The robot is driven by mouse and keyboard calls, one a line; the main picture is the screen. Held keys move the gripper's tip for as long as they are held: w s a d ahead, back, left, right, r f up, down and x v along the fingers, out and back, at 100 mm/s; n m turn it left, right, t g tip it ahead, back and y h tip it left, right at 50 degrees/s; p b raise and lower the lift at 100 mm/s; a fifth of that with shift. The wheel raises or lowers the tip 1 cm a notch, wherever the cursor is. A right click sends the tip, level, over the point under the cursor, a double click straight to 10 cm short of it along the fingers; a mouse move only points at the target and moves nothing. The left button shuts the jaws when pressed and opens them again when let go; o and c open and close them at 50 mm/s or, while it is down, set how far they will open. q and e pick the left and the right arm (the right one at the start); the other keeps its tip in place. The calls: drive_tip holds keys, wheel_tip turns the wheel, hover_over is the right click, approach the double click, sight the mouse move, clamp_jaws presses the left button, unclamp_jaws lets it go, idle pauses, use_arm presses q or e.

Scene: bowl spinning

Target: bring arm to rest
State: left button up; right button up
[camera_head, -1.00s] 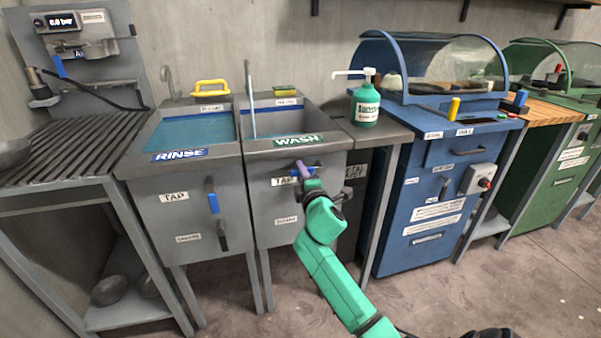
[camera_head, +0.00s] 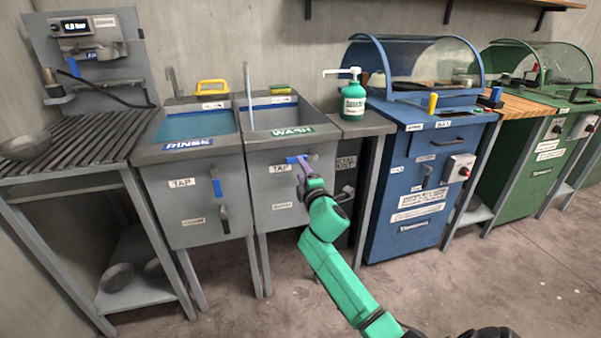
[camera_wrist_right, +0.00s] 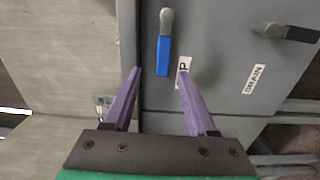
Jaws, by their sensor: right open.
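My right gripper (camera_head: 302,168) is at the front of the wash sink (camera_head: 268,210), close to its blue tap handle (camera_head: 296,159), which lies sideways. The right wrist view shows the gripper (camera_wrist_right: 157,88) open, with purple fingers apart and nothing between them. The blue tap handle (camera_wrist_right: 163,55) lies beyond the fingertips there; a small gap shows between handle and fingers. My green right arm reaches in from the bottom right. My left gripper is not in view.
The rinse sink (camera_head: 192,195) holds blue water. A slatted rack (camera_head: 75,150) with a bowl (camera_head: 25,146) stands left, bowls (camera_head: 117,277) below. A green soap bottle (camera_head: 352,100) and blue cabinet (camera_head: 415,190) stand right. The floor in front is clear.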

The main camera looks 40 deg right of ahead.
drive_tip(key=shift+w+d+f, duration=0.1)
drive_tip(key=shift+w+f, duration=0.05)
drive_tip(key=shift+f, duration=0.1)
